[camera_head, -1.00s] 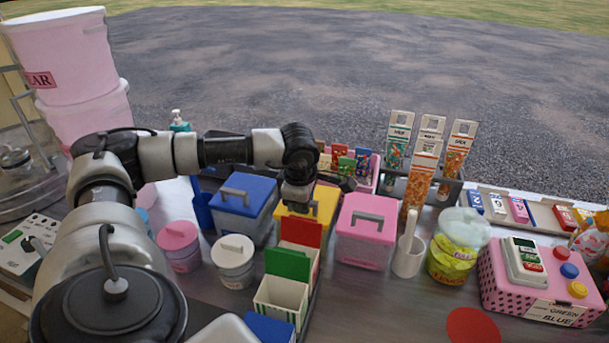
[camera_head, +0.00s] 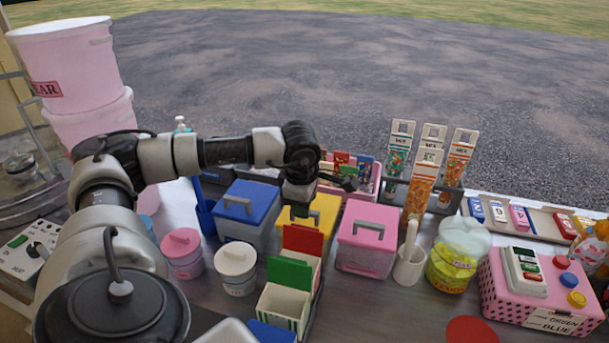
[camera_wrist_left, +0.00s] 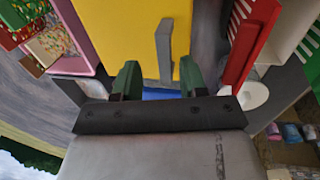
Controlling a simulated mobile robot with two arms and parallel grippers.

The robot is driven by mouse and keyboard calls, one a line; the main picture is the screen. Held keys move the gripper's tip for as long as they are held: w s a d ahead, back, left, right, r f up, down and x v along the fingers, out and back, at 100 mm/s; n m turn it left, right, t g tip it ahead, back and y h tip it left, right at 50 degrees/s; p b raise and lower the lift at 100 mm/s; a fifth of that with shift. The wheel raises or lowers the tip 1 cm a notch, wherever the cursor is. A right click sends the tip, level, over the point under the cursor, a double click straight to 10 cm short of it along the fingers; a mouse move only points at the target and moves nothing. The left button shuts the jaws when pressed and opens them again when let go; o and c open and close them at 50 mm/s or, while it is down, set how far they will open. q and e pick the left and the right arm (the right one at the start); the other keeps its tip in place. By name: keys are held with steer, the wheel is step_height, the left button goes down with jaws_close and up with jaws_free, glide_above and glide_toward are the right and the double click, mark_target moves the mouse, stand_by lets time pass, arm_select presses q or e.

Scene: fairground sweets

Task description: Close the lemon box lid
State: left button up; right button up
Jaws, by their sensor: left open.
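The lemon box is the yellow-lidded box (camera_head: 322,210) in the middle of the counter in the head view, partly hidden by my left gripper and the red flap in front. In the left wrist view its yellow lid (camera_wrist_left: 115,28) fills the upper middle, with a grey handle (camera_wrist_left: 164,45). I cannot tell whether the lid is fully down. My left gripper (camera_head: 297,212) is over the near left part of the box. In the left wrist view its dark green fingers (camera_wrist_left: 160,82) are apart, with the handle's near end between them in the picture; contact is not visible. My right gripper is out of view.
A blue-lidded box (camera_head: 247,203) stands left of the lemon box and a pink-lidded box (camera_head: 366,228) right. Red (camera_head: 303,240) and green (camera_head: 289,273) open-flap cartons stand close in front. A candy rack (camera_head: 350,172) is behind. Bare counter shows at front centre right.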

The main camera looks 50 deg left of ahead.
arm_select(q)
step_height(320, 180, up, 10)
steer(key=p, duration=0.5)
steer(key=shift+f, duration=0.2)
steer(key=shift+s+d, duration=0.1)
